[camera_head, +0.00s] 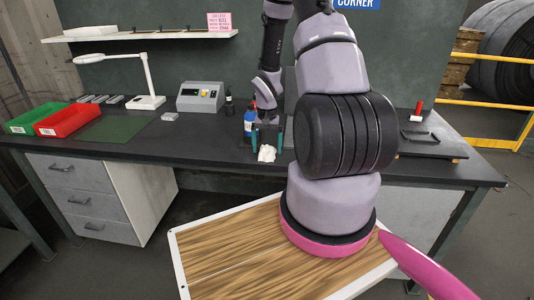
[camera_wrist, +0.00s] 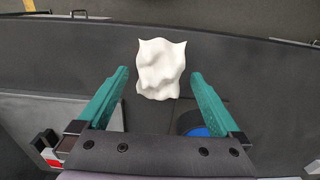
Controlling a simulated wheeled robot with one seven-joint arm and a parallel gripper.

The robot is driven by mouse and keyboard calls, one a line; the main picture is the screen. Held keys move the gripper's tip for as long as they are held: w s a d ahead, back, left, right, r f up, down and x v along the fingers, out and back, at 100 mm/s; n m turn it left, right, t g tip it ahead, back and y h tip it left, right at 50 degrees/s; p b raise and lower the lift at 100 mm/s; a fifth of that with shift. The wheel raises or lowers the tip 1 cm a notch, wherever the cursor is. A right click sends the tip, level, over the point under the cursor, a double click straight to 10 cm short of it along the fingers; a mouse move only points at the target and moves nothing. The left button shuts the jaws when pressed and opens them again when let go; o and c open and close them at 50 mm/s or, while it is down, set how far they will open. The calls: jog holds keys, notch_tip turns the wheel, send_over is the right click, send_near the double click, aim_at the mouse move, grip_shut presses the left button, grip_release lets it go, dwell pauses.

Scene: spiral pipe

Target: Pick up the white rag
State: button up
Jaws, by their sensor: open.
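The white rag (camera_head: 266,153) is a small crumpled piece near the front edge of the dark workbench. In the wrist view the rag (camera_wrist: 160,66) shows whole, centred ahead of my gripper. My gripper (camera_wrist: 159,76) has two green fingers, spread apart on either side of the rag's near half, with nothing held. In the head view my gripper (camera_head: 267,140) points down just behind and above the rag. I cannot tell whether the fingers touch the bench or the rag.
A blue bottle (camera_head: 249,118) stands close beside my gripper on the workbench (camera_head: 210,150). Red (camera_head: 68,119) and green (camera_head: 35,118) bins, a lamp (camera_head: 148,85) and a grey control box (camera_head: 201,97) sit to the left. A black plate (camera_head: 425,139) lies to the right.

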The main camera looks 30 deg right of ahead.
aim_at(267, 147)
jog(key=shift+f, duration=0.45)
jog(key=shift+c, duration=0.3)
jog(key=c, duration=1.4)
jog(key=shift+o, duration=0.2)
notch_tip(267, 147, up, 10)
jog(key=shift+r, duration=0.1)
